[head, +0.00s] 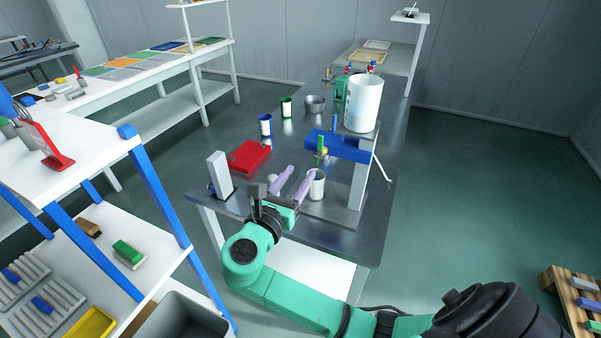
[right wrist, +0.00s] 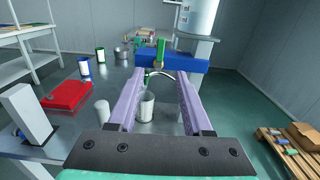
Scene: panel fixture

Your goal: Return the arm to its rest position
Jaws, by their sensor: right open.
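My right arm, green with black joints, reaches from the bottom right of the head view to the near end of the dark metal table (head: 372,222). Its right gripper (head: 301,171) has two lilac fingers, spread apart with nothing held between them. The gripper also shows in the right wrist view (right wrist: 160,76). A white cup (head: 317,187) stands on the table beside the right-hand finger in the head view. In the right wrist view the cup (right wrist: 146,106) shows between the fingers, farther out. A blue fixture block (head: 345,149) with a green upright part lies beyond the fingertips. My left gripper is not in view.
A red box (head: 250,157) and a light grey post (head: 219,174) stand left of the gripper. A large white cylinder (head: 363,103) rises behind the blue block. A blue-legged shelf (head: 160,195) is at left. A wooden pallet (head: 566,290) lies at right; the floor between is clear.

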